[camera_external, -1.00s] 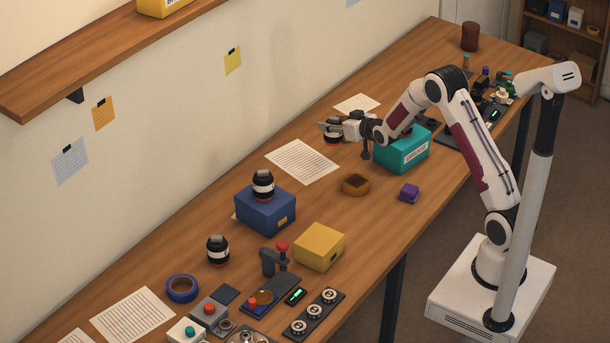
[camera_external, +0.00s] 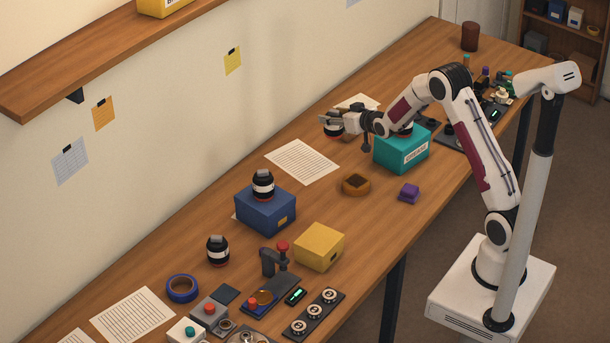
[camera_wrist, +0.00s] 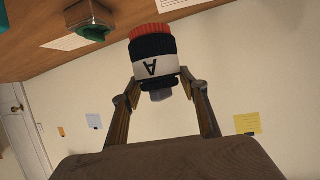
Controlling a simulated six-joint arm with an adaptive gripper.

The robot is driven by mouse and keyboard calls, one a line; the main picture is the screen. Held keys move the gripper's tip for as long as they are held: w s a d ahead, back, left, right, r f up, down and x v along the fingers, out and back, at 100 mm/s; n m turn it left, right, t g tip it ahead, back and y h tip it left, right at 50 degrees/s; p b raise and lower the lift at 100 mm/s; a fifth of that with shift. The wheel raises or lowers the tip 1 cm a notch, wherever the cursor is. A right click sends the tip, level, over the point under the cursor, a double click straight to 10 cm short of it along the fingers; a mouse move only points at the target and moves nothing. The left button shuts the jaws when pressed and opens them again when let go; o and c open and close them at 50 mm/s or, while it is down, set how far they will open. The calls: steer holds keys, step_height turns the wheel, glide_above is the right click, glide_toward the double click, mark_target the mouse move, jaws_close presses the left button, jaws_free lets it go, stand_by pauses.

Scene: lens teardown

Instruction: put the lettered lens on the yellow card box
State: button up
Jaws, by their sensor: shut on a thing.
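My gripper (camera_external: 333,120) is shut on the lettered lens (camera_wrist: 152,62), a dark cylinder with a red rim and a white band bearing the letter A. In the wrist view the lens sits between the two fingertips. In the external view the lens (camera_external: 333,132) is partly hidden by the gripper, at the far wall side of the table. A plain yellow box (camera_external: 319,246) stands on the table nearer the camera, its top bare, well away from my gripper.
A blue box (camera_external: 266,212) carries another lens (camera_external: 263,184). One more lens (camera_external: 218,250) stands on the table. A teal box (camera_external: 402,152) stands below my forearm. Another yellow box (camera_external: 163,6) is on the wall shelf. A brown ring dish (camera_external: 356,184) and purple block (camera_external: 409,193) lie between.

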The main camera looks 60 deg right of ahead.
steer(key=shift+r, duration=0.1)
steer(key=shift+w+a+r, duration=0.2)
steer(key=shift+a, duration=0.15)
steer(key=s+a+r+n+y, duration=0.25)
steer(key=a+r+y, duration=0.2)
steer(key=a, duration=0.55)
steer(key=s+a+r+n+y, duration=0.1)
steer(key=a+r+n+y, duration=0.3)
steer(key=a, duration=0.6)
steer(key=s+a+n+g+y, duration=0.1)
steer(key=s+a+n+y, duration=0.1)
steer(key=s+a, duration=0.4)
steer(key=s+a+f+n+g+y, duration=0.1)
steer(key=s+a+n+g+y, duration=0.1)
steer(key=s+a, duration=0.4)
steer(key=s+a+n+g+y, duration=0.1)
steer(key=s+a+n+y, duration=0.1)
steer(key=s+a, duration=0.5)
steer(key=shift+a+f+n+g+y, duration=0.15)
steer(key=shift+f+n+g+y, duration=0.2)
steer(key=shift+n, duration=0.5)
steer(key=shift+f, duration=0.1)
steer(key=shift+f, duration=2.85)
